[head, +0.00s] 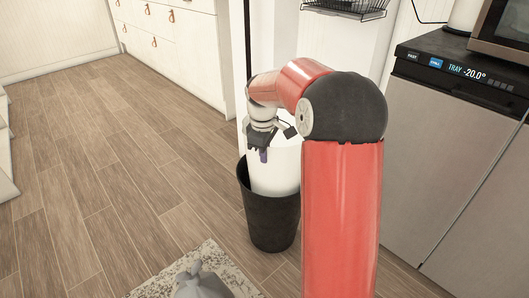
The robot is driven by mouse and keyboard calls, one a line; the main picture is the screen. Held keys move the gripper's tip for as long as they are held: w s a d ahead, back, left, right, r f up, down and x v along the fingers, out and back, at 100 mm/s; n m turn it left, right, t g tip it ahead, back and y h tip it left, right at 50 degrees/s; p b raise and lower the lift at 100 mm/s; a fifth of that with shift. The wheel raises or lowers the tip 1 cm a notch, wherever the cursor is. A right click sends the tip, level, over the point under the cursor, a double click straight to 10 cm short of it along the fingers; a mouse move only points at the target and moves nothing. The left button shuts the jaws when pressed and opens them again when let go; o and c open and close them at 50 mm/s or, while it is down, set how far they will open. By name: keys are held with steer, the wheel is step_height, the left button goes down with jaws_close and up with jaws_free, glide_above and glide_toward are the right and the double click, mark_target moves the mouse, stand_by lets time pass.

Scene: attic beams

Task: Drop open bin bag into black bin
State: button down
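The black bin (270,222) stands on the wooden floor in the middle of the head view, partly behind my red arm. A white bin bag (275,178) is at the bin's mouth, its lower part inside the bin and its upper part rising above the rim. My gripper (261,154) points down at the bag's upper part, over the bin. A small purple patch shows at the fingertips. The view is too small to tell whether the fingers are closed on the bag. My arm hides the right side of the bag.
A speckled surface (232,272) with a grey lumpy object (200,284) is at the bottom edge. A steel appliance (445,130) with a lit display stands at the right. White cabinets (180,50) stand at the back. The wooden floor (110,170) to the left is clear.

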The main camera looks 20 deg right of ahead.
steer(key=shift+f+b, duration=0.35)
steer(key=shift+f, duration=0.45)
steer(key=c, duration=1.6)
jaws_free()
steer(key=shift+r, duration=0.15)
steer(key=r, duration=0.2)
steer(key=r+p, duration=0.1)
steer(key=r, duration=0.4)
steer(key=shift+s+a+r, duration=0.25)
steer(key=shift+r, duration=0.05)
